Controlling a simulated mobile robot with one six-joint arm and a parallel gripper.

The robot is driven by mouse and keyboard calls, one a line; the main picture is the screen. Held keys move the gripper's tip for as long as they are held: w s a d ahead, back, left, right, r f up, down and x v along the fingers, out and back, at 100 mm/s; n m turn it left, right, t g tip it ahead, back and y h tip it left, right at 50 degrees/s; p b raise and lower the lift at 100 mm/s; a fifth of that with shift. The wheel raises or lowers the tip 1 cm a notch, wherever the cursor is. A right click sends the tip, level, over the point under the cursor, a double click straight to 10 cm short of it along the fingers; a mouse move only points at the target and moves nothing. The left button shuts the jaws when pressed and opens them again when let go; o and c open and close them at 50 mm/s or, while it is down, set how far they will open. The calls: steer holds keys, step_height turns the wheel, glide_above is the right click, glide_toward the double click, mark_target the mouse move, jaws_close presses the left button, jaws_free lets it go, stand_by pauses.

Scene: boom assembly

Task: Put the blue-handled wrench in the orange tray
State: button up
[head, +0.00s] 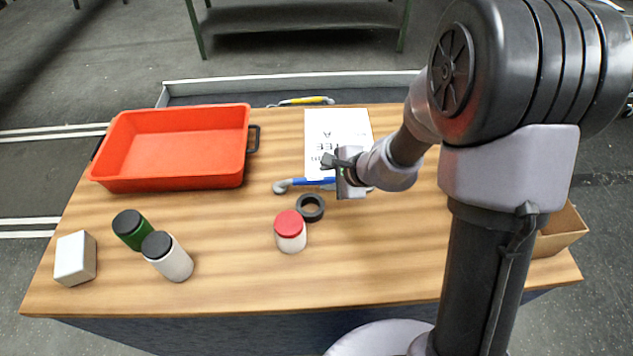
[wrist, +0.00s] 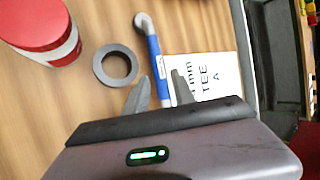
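The blue-handled wrench (head: 314,182) lies on the wooden table, its grey head to the left in the head view. In the wrist view its blue handle (wrist: 155,62) runs between my fingertips. My gripper (wrist: 161,75) is open, with one finger to each side of the handle; I cannot tell whether either touches it. In the head view my gripper (head: 326,162) is over the handle, hiding part of it. The orange tray (head: 168,182) stands empty at the table's back left.
A white printed sheet (head: 338,130) lies behind the wrench. A black ring (head: 311,207) and a red-lidded jar (head: 290,234) are in front. Two bottles (head: 172,262) and a white box (head: 76,258) stand front left. A cardboard box (head: 562,232) is at right. A yellow-handled tool (head: 305,101) shows beyond the back edge.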

mark_target(320, 180)
steer(key=x, duration=0.5)
steer(key=shift+d+f+b, duration=0.15)
steer(key=shift+f+b, duration=0.2)
steer(key=shift+b, duration=0.05)
jaws_close()
stand_by(0.9)
